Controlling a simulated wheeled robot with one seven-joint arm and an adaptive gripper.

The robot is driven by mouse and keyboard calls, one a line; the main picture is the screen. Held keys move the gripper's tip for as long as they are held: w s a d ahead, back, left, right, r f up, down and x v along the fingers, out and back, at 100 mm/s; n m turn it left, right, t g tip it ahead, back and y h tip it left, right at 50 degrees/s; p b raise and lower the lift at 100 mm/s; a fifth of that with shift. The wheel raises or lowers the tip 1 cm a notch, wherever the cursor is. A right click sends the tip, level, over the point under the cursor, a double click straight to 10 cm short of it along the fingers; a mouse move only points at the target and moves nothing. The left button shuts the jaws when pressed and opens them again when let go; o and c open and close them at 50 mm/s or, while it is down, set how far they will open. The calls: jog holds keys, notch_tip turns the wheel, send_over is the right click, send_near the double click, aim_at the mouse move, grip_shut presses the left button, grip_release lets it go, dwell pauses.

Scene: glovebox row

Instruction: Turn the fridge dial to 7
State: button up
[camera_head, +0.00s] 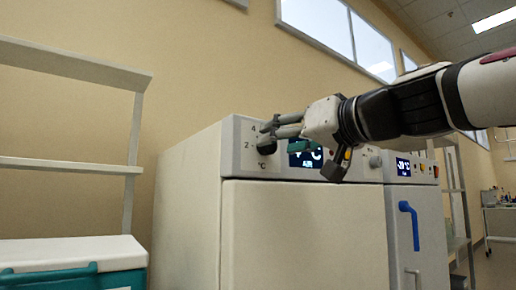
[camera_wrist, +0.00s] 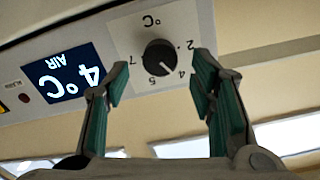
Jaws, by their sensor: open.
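The fridge dial (camera_wrist: 160,57) is a round black knob on a pale panel, seen upside down in the wrist view. Marks 2, 4, 5 and 7 surround it, and its white pointer line is directed near the 4. In the head view the dial (camera_head: 267,147) is partly hidden behind my gripper (camera_head: 281,137). My gripper (camera_wrist: 160,78) is open and empty, its green-padded fingers to either side of the dial in the wrist view. I see no contact. The display (camera_wrist: 66,74) beside the dial reads 4 °C AIR.
The fridge (camera_head: 305,232) is a pale cabinet. A second unit with a blue handle (camera_head: 409,224) and its own display (camera_head: 404,167) stands at right. A white shelf (camera_head: 70,165) and a white-lidded teal box (camera_head: 75,252) are at left.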

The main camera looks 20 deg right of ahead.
jog(key=shift+x, duration=1.75)
jog(key=c, duration=1.2)
